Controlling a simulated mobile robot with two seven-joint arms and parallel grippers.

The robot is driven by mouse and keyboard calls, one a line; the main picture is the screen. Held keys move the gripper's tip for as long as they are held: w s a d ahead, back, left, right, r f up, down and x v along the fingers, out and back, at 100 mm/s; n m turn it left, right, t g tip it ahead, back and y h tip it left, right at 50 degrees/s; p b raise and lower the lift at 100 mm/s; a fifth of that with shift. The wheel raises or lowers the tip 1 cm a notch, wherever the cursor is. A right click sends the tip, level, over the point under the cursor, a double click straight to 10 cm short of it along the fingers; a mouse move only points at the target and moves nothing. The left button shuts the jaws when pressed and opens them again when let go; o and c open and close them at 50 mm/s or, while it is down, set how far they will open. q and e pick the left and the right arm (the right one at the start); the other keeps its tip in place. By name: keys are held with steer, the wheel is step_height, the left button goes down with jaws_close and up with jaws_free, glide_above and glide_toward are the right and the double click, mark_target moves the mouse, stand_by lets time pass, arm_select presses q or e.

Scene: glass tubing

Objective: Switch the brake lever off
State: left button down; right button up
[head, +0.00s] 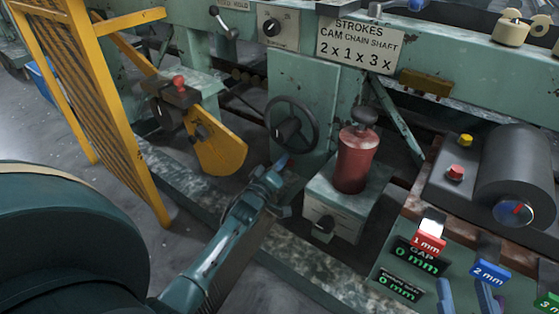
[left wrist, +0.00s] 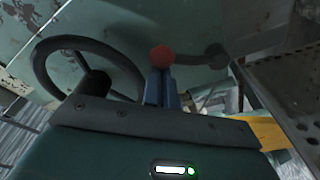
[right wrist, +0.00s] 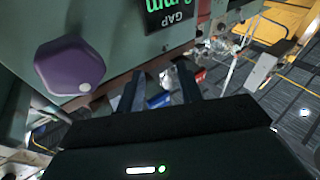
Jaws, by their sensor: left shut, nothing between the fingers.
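A lever with a red knob (head: 179,83) stands by the yellow guard at the back left in the head view. A red knob on a dark arm (left wrist: 163,56) shows in the left wrist view, just beyond my fingertips; I cannot tell if they touch. No label marks it as the brake lever. My left gripper (head: 282,160) is shut and empty, in front of the black handwheel (head: 291,127). It also shows in the left wrist view (left wrist: 162,82). My right gripper (right wrist: 160,92) is open and empty near the panel with the gap display (right wrist: 168,12).
A yellow slatted frame (head: 90,80) stands at the left. A red cylinder (head: 352,160) stands on a green box right of my left gripper. A purple knob (right wrist: 70,66) is close to my right gripper. The gap panel and a dark drum (head: 515,175) fill the right side.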

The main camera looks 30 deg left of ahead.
arm_select(q)
steer(key=d+m, duration=0.1)
steer(key=f+m+h, duration=0.1)
steer(key=m, duration=0.1)
steer(key=shift+d, duration=0.4)
steer(key=m, duration=0.1)
steer(key=d+f+m+b, duration=0.1)
steer(key=m, duration=0.2)
steer(key=shift+s+d+f+t+h, duration=0.15)
steer(key=shift+d+f+t+h, duration=0.15)
steer(key=shift+h, duration=0.1)
steer(key=m, duration=0.1)
steer(key=f+m+b, duration=0.1)
steer(key=m, duration=0.1)
steer(key=shift+d+h, duration=0.3)
steer(key=shift+f+m, duration=0.2)
steer(key=shift+m, duration=0.1)
steer(key=shift+d+f, duration=0.15)
arm_select(e)
steer(key=shift+a+r+y, duration=0.1)
steer(key=shift+a+y, duration=0.1)
steer(key=shift+y, duration=0.2)
arm_select(q)
steer(key=shift+f, duration=0.15)
